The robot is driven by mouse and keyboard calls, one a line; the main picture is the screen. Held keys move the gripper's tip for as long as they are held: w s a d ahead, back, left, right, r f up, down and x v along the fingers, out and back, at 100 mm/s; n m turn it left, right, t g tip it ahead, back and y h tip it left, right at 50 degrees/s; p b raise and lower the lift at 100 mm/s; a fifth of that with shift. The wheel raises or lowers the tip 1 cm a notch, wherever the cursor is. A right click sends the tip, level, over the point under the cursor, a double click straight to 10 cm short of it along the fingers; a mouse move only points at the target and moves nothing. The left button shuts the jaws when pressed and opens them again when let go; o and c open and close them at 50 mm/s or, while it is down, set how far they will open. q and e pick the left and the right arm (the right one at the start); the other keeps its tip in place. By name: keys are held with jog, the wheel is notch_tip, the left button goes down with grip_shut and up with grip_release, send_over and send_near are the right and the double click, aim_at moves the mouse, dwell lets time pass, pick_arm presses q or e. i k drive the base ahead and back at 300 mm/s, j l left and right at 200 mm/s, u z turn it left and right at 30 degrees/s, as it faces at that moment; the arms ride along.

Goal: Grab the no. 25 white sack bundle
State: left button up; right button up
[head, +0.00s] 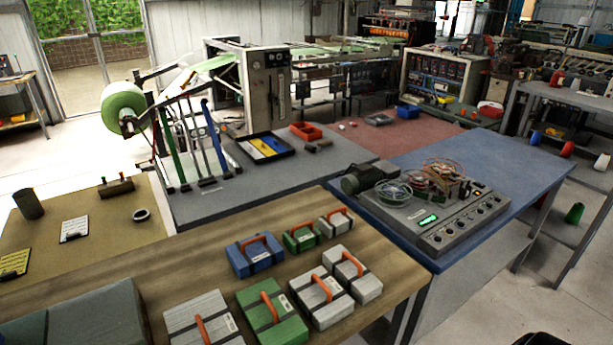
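Several sack bundles with orange handles and dark straps lie on the wooden table in the foreground. The white ones are a large bundle at the front left (184,322), one right of the front green bundle (335,310), one beside it near the table's right edge (366,288), and a small one at the back (328,228). Each seems to carry a small label, but the numbers are too small to read, so I cannot tell which is no. 25. Neither of my grippers is in view.
A blue bundle (240,262) and two green bundles (289,327) (290,241) lie among the white ones. A grey box-like object (100,318) fills the table's front left. A blue table (510,170) with a control unit (450,235) adjoins at right. The wooden table's left part (150,262) is bare.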

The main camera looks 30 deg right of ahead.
aim_at(359, 282)
jog(key=z, duration=1.35)
